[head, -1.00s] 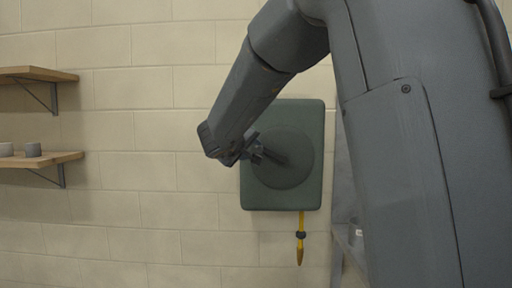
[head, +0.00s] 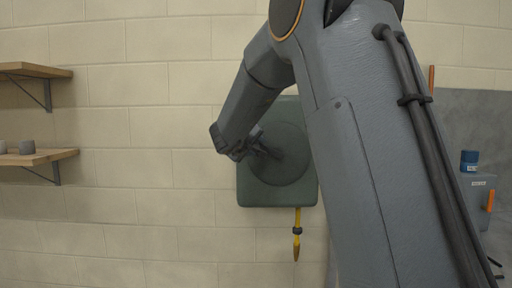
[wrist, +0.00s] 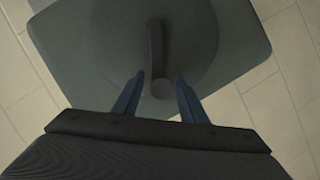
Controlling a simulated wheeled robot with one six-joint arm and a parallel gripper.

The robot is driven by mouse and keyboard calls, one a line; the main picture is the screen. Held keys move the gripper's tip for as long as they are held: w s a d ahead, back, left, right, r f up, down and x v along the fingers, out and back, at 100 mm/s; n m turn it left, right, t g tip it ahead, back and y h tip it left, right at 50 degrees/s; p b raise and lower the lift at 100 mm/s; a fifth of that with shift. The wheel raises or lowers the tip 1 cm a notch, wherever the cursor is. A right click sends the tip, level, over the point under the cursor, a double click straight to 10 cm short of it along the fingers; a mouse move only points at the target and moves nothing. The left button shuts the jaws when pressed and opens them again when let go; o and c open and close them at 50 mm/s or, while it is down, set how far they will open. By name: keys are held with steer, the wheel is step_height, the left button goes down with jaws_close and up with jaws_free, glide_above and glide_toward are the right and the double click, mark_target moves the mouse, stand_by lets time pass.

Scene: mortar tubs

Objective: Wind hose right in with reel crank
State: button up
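The green hose reel (head: 307,193) is fixed to the block wall, with a round disc on its front. It fills the upper wrist view (wrist: 100,70). A dark crank (wrist: 155,45) runs from the disc's hub towards me, its handle end (wrist: 159,88) lying between my finger tips. My gripper (wrist: 160,77) is open, with a visible gap on each side of the handle. In the head view my gripper (head: 262,149) is in front of the disc's left part. A short yellow hose end (head: 297,246) with a dark collar hangs below the reel.
At right, behind my arm, stand a grey panel (head: 465,120), a blue container (head: 469,160) and a grey box (head: 478,195). The wall between shelves and reel is bare.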

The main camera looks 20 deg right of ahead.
steer(key=shift+c, duration=0.5)
jaws_close()
steer(key=shift+r+p, duration=0.1)
steer(key=shift+p, duration=0.2)
